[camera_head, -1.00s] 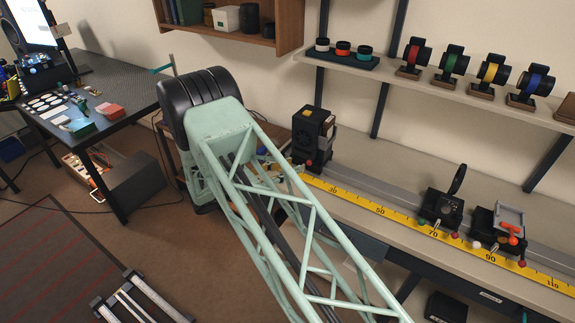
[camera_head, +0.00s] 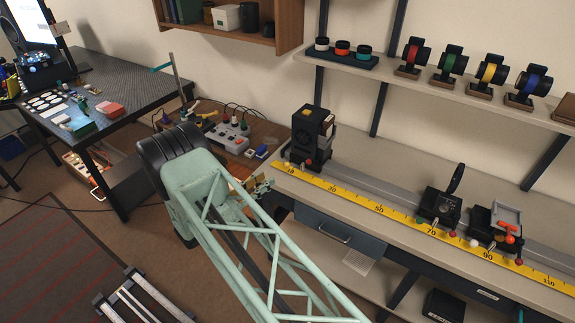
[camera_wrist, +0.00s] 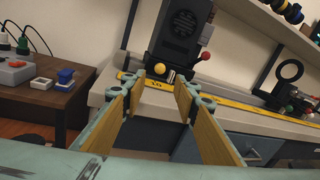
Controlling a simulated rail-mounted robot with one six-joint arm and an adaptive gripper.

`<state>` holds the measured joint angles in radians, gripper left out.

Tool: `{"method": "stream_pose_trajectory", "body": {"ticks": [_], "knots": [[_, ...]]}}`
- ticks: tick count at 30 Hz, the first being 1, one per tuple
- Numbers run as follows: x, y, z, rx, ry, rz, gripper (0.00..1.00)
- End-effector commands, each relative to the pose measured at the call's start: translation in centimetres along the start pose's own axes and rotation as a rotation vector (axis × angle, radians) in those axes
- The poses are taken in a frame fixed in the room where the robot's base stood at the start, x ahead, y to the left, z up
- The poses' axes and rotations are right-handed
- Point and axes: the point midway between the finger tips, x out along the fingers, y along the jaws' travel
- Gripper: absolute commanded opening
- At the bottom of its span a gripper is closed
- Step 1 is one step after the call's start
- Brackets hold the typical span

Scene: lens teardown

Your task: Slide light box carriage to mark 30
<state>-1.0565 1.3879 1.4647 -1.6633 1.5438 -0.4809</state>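The light box (camera_head: 309,137) is a black housing with a round vent, standing on its carriage at the left end of the rail. A red knob (camera_head: 308,162) is on its front. The yellow scale (camera_head: 357,199) runs along the bench front; the box stands left of mark 30, near mark 10. In the wrist view the light box (camera_wrist: 183,35) is ahead, with its red knob (camera_wrist: 205,56) and a pale metallic knob (camera_wrist: 168,75) low down. My gripper (camera_wrist: 160,90) is open and empty, its tan fingers pointing at the box's base, apart from it. It also shows in the head view (camera_head: 258,187).
Two more carriages, one with a round lens holder (camera_head: 440,204) and one with a frame (camera_head: 496,226), stand farther right on the rail (camera_head: 376,186). The rail between box and lens holder is clear. A wooden side table (camera_head: 262,134) holds a power strip and cables.

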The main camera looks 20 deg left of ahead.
Motion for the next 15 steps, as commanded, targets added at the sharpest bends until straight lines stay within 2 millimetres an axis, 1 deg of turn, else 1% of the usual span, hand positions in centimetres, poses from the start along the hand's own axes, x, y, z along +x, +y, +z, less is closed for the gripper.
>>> {"method": "stream_pose_trajectory", "body": {"ticks": [8,11,15], "knots": [[0.5,0.0,0.0,0.0,0.001,-0.001,0.28],[1.1,0.0,0.0,0.001,0.001,-0.002,0.28],[2.5,-0.1,0.0,0.001,0.001,-0.003,0.28]]}}
